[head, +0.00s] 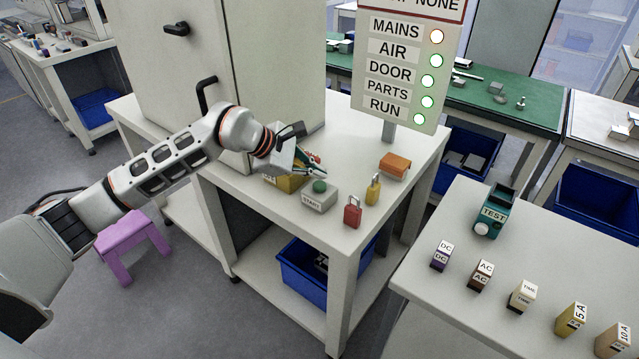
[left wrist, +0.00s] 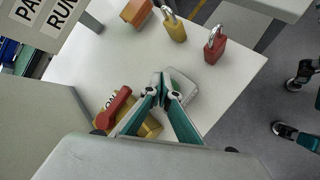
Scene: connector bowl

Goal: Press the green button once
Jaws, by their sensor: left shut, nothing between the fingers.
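The green button (head: 319,186) sits on top of a light grey box marked START (head: 318,201), on the white table near its front edge. My left gripper (head: 322,172) is shut and empty, just above and behind the button in the head view. In the left wrist view its closed fingertips (left wrist: 163,80) lie over the left part of the grey box (left wrist: 184,90). The fingers hide the button there, and I cannot tell whether they touch it. At the right edge of that view, my right gripper (left wrist: 284,106) shows in part, with its fingers apart over the floor.
A red padlock (head: 352,212) and a yellow padlock (head: 373,189) stand right of the box. An orange block (head: 394,166) lies behind. A yellow box with a red handle (left wrist: 118,105) is beside my left gripper. A signboard (head: 407,70) and cabinet (head: 235,70) stand at the back.

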